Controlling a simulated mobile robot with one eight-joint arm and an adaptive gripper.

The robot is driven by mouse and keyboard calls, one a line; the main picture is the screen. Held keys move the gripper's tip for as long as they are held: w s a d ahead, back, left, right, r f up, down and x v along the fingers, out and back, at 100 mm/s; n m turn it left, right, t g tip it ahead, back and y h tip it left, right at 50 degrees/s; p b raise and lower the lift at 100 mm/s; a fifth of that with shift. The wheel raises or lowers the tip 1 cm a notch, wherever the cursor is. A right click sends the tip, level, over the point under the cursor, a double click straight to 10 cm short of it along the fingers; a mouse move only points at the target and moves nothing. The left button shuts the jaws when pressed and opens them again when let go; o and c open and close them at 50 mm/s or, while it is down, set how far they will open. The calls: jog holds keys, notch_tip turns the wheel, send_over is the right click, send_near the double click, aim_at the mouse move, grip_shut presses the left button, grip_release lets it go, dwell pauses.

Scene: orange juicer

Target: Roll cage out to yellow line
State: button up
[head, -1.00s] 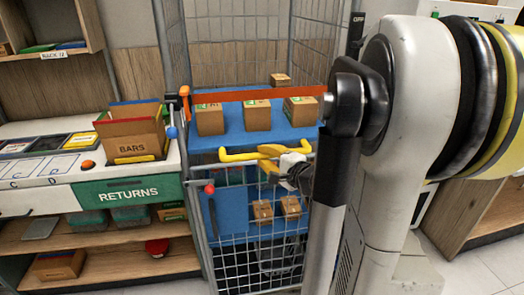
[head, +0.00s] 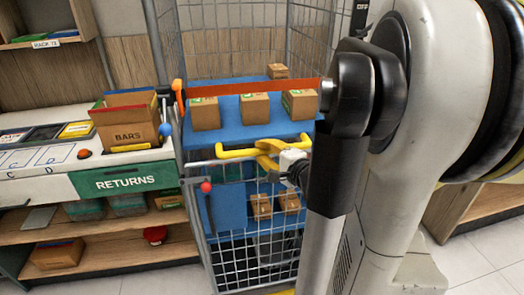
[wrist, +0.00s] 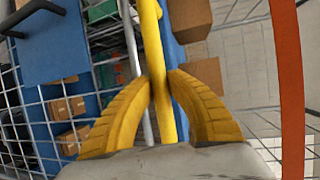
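The wire roll cage (head: 262,250) stands upright in the middle of the head view, with blue shelves, several brown boxes and an orange strap (head: 228,89) across its front. Its yellow handle (head: 232,153) crosses the front at mid height. My gripper (head: 268,155) is at the right part of this handle. In the wrist view the handle bar (wrist: 157,60) runs between the two yellow fingers, which close in on it from both sides (wrist: 162,84). A short yellow strip (head: 282,292) shows on the floor at the bottom edge, mostly cut off.
A counter with a green RETURNS panel (head: 125,180) and a BARS box (head: 127,125) stands close to the cage's left side. Lower shelves hold crates and a box (head: 57,255). My arm hides the area right of the cage. Tiled floor (head: 490,278) shows at lower right.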

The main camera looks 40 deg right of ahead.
jog(key=o, duration=0.4)
jog(key=shift+s, duration=0.1)
